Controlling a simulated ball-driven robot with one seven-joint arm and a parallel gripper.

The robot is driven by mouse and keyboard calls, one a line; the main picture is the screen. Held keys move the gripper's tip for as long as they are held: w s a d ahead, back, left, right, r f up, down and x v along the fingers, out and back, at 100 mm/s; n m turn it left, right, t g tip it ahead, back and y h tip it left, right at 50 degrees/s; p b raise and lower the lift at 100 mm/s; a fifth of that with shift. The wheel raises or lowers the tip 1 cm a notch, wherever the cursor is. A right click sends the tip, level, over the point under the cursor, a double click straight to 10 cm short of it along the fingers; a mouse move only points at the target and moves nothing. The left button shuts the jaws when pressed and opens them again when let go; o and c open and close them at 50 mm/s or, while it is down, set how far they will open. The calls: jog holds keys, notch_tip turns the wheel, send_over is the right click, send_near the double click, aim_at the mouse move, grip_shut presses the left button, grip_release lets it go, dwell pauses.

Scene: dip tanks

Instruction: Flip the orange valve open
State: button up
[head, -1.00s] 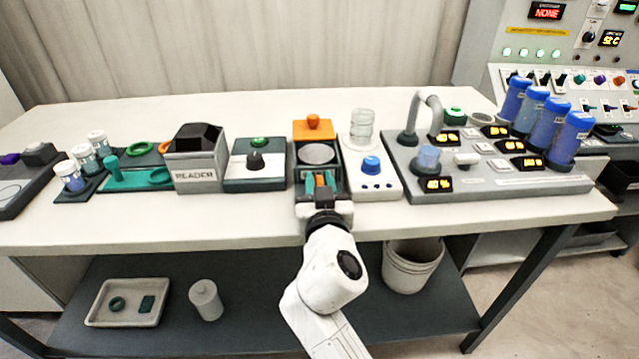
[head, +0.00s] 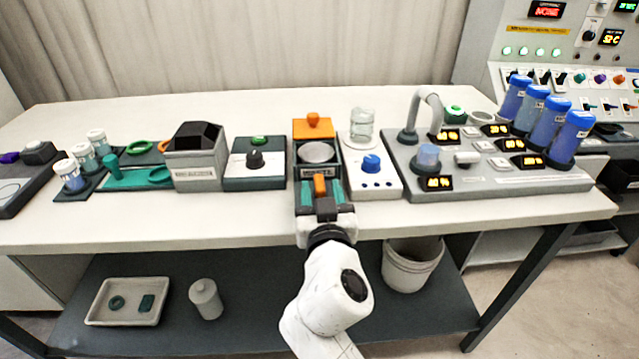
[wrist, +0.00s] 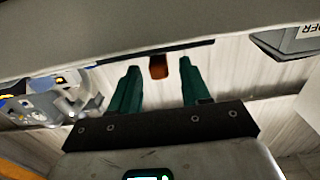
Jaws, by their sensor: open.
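The orange valve (head: 320,186) is a small upright lever at the front of a dark box-shaped device (head: 337,157) near the table's front edge. My gripper (head: 322,190) is at the table's front edge with its teal fingers spread apart, one on each side of the valve in the head view. The valve's base is partly hidden by my gripper in the head view.
An orange block with a knob (head: 313,128) sits behind the device. A dial box (head: 255,172) stands close on the left. A white unit with a blue knob (head: 371,180) stands close on the right. Free table shows in front of the row.

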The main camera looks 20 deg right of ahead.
jog(key=v, duration=0.7)
jog(key=shift+s, duration=0.25)
jog(key=shift+a, duration=0.15)
